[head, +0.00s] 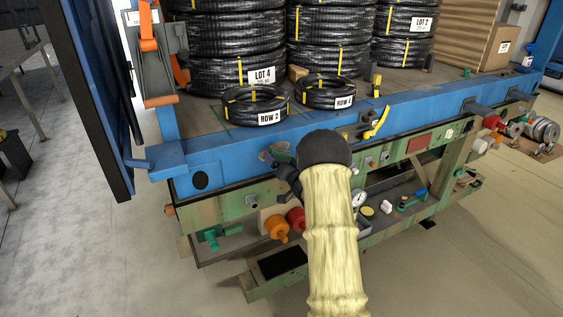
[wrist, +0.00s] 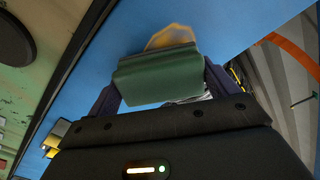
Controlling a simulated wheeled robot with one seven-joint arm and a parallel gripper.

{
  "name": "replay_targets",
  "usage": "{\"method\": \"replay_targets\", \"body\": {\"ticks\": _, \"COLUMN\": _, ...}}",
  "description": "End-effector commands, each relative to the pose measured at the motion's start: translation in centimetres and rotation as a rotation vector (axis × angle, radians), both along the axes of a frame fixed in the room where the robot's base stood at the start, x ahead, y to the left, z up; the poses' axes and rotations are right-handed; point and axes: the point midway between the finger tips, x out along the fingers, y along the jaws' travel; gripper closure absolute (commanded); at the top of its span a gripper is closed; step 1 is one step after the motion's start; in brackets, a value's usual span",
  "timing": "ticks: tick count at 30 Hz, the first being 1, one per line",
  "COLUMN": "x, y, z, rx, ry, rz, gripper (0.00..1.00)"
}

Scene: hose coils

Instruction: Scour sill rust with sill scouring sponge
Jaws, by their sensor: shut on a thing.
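The sill is the long blue beam (head: 235,160) along the front of the loaded deck; it also fills the middle of the wrist view (wrist: 90,75). A tan-orange rust patch (wrist: 172,35) shows on its blue face, partly hidden behind the sponge. The green scouring sponge (wrist: 158,75) is a block between my two dark fingers. My gripper (wrist: 160,88) is shut on it. In the head view my gripper (head: 285,165) is at the sill, by the rust patch (head: 267,154), largely hidden by my arm. The sponge appears against or very close to the patch; contact is unclear.
Black hose coils (head: 240,60) are stacked on the deck, with two smaller coils (head: 328,92) near its edge. A yellow handle (head: 377,123) sits on the sill to the right. Orange and red fittings (head: 277,227) stick out below. A dark panel (head: 90,90) stands at left.

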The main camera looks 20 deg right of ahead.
Motion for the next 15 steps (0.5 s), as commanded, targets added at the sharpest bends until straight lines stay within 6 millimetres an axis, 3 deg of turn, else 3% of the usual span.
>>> {"method": "replay_targets", "body": {"ticks": 15, "x": -0.1, "y": 4.0, "z": -0.2, "rx": 0.0, "ry": -0.001, "rz": 0.003, "gripper": 0.32}}
